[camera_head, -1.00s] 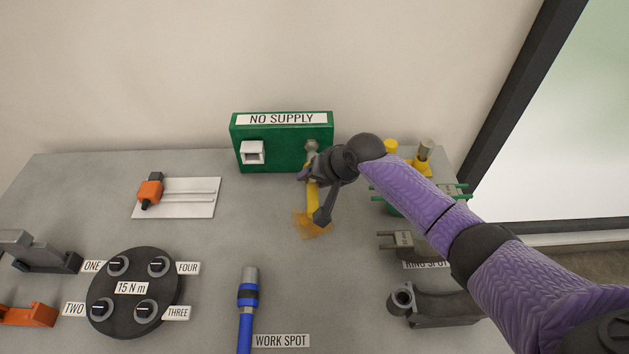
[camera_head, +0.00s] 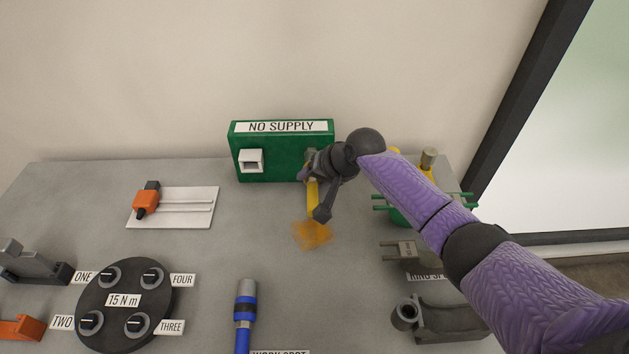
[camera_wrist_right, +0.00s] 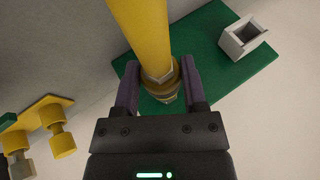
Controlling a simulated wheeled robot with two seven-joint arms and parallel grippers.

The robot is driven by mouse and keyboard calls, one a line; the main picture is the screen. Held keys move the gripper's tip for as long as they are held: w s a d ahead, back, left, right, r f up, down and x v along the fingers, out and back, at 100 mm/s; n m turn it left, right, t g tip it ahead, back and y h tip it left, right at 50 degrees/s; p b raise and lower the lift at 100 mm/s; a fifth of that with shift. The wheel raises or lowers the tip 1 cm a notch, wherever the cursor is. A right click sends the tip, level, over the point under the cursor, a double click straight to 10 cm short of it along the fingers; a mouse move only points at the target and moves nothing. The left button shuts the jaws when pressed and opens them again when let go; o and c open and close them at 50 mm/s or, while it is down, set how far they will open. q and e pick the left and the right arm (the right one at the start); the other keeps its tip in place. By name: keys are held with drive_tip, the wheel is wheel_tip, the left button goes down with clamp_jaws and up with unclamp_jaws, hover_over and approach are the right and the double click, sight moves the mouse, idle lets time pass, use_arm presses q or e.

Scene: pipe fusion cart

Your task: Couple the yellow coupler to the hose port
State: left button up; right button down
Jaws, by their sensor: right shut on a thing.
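The yellow coupler (camera_head: 312,192) is a bright yellow tube held in front of the green box (camera_head: 285,165) labelled NO SUPPLY. It also shows in the right wrist view (camera_wrist_right: 142,35), with a metallic hex-shaped end facing the box. My right gripper (camera_head: 309,172) is shut on it, one finger on each side (camera_wrist_right: 160,75). The hose port is a grey stub (camera_head: 312,153) on the right of the box front, mostly hidden by the gripper. I cannot tell whether coupler and port touch or are engaged. My left gripper is out of view.
A white square socket (camera_head: 250,161) sits left on the box. An orange patch (camera_head: 312,235) lies below the coupler. A blue hose (camera_head: 245,310), a black dial plate (camera_head: 125,300) and an orange slider (camera_head: 146,199) are left. Grey clamps and yellow fittings (camera_head: 428,160) stand right.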

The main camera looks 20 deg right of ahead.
drive_tip(key=shift+c, duration=0.3)
unclamp_jaws()
drive_tip(key=p+v, duration=0.4)
drive_tip(key=v, duration=0.6)
drive_tip(key=shift+w, duration=0.1)
